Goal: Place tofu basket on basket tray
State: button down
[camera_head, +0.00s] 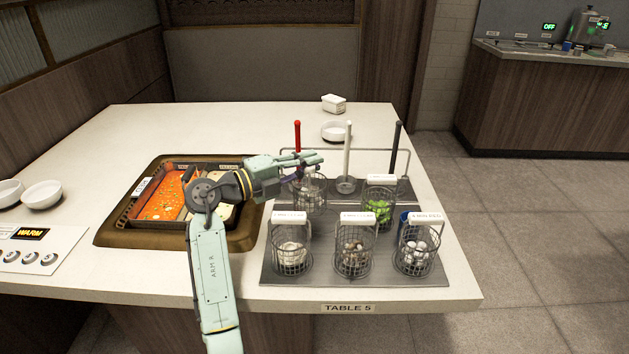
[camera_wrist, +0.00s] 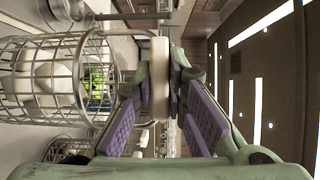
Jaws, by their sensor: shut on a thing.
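The tofu basket (camera_head: 311,197) is a wire basket with white pieces inside. In the head view it is at the back left of the grey basket tray (camera_head: 321,278). My gripper (camera_head: 306,168) is above it, shut on its handle. In the wrist view the basket (camera_wrist: 45,80) lies to the left, with its white handle block (camera_wrist: 160,80) between my purple-padded fingers (camera_wrist: 158,100). The handle is largely hidden by my gripper in the head view. I cannot tell whether the basket bottom touches the tray.
Three baskets stand along the tray's front: left (camera_head: 292,255), middle (camera_head: 354,256) and right (camera_head: 416,256). A basket with greens (camera_head: 379,210) stands back right, near a blue cup (camera_head: 405,226). Upright red (camera_head: 297,136), white and black handles rise behind. A hot pot (camera_head: 160,195) is left.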

notch_tip(320, 180, down, 3)
jog(key=shift+f+p, duration=0.1)
jog(key=shift+p, duration=0.5)
jog(key=shift+f, duration=0.35)
jog(key=shift+f+b, duration=0.2)
jog(key=shift+b, duration=0.15)
jog(key=c, duration=1.6)
grip_release()
jog(key=shift+r, duration=0.1)
